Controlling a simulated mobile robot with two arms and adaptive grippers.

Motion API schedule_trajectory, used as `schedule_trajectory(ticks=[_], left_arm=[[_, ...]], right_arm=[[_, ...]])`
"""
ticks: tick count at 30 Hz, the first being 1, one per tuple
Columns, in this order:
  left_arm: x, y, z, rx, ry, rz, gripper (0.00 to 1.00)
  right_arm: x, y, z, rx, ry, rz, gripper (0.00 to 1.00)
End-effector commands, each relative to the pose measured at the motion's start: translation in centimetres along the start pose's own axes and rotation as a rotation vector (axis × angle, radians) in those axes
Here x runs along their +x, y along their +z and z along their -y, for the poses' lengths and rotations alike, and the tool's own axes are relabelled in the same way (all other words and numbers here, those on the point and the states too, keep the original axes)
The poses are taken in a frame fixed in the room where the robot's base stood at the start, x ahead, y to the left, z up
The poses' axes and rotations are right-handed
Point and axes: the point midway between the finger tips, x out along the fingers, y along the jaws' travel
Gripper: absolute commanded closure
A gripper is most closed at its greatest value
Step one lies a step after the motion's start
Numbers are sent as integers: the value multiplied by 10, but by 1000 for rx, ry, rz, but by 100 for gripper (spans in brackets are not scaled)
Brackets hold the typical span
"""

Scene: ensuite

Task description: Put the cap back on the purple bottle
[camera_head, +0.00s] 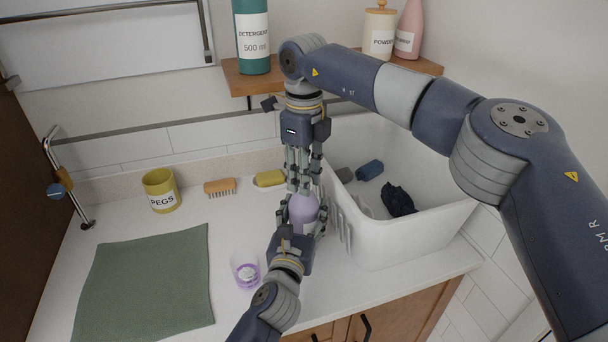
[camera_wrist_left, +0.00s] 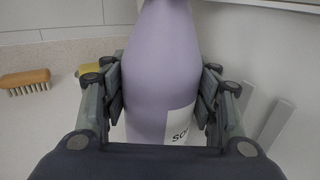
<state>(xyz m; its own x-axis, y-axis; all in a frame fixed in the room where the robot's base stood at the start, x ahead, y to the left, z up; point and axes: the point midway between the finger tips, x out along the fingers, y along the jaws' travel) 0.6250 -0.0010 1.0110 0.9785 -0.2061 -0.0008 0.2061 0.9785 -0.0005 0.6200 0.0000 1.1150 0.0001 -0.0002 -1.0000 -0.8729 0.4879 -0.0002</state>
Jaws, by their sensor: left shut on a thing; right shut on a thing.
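The purple bottle (camera_head: 303,212) stands upright on the counter beside the white basin; its lilac body and part of a white label also fill the middle of the left wrist view (camera_wrist_left: 160,75). My left gripper (camera_head: 302,218) is shut around the bottle's body, with a finger pad on each side. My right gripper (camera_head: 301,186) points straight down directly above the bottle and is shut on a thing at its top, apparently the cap. The fingers hide the cap and the bottle's neck, so I cannot tell whether the cap is seated.
A clear cup with purple marking (camera_head: 245,268) stands left of my left gripper. A brush (camera_head: 220,187), yellow sponge (camera_head: 269,179) and peg pot (camera_head: 161,190) are behind. A green cloth (camera_head: 145,280) lies left. The basin (camera_head: 405,235) holds dark items. A shelf (camera_head: 243,83) hangs above.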

Motion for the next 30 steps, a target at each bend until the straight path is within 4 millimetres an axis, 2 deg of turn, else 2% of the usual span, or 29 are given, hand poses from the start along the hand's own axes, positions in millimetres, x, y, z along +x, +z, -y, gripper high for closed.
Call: schedule_trajectory(ticks=[30], left_arm=[[0, -1, 0, 0, 0, -1, 100]], right_arm=[[1, 1, 0, 1631, 1, -1, 100]])
